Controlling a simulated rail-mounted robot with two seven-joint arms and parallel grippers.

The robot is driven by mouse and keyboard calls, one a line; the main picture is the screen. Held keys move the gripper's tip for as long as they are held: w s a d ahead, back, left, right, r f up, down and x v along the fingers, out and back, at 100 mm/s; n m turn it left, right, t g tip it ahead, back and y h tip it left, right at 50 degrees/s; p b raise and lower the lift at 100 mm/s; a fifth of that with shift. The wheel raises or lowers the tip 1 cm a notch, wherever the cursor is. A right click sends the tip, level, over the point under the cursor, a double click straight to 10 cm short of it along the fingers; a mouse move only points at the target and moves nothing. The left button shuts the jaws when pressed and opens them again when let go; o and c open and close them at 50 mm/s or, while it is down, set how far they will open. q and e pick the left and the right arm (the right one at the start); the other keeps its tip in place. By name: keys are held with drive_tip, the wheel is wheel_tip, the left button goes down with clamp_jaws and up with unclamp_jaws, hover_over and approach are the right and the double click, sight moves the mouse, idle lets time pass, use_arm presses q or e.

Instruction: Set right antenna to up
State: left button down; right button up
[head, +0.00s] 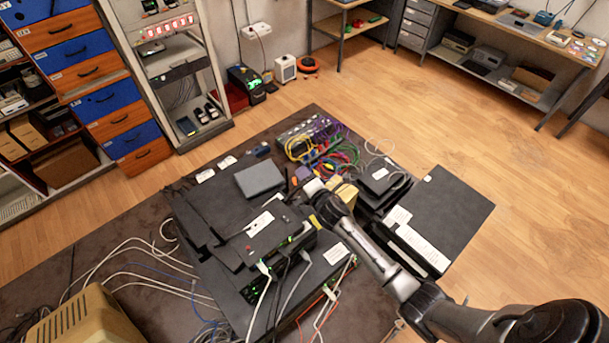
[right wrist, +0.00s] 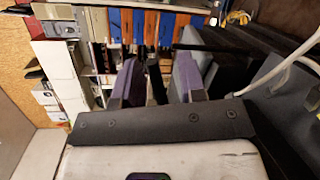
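A black router-like device (head: 268,232) with a white label and green lights sits on the stacked equipment at the middle of the table. I cannot make out its right antenna clearly in the head view. My right gripper (head: 299,181) is just beyond the device's right rear corner. In the right wrist view my right gripper (right wrist: 157,80) has its two purple-padded fingers apart. A thin dark upright shape (right wrist: 154,88) shows between them; I cannot tell whether it is the antenna or background, and no contact is visible. My left gripper is out of view.
A grey box (head: 259,180) lies behind the device. Coloured cables (head: 322,150) crowd the table's far end. Black boxes (head: 440,215) with labels stand to the right. White cables (head: 150,262) run across the left. A beige monitor (head: 85,322) fills the near left corner.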

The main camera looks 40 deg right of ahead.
drive_tip(key=shift+w, duration=0.25)
clamp_jaws()
idle(0.3)
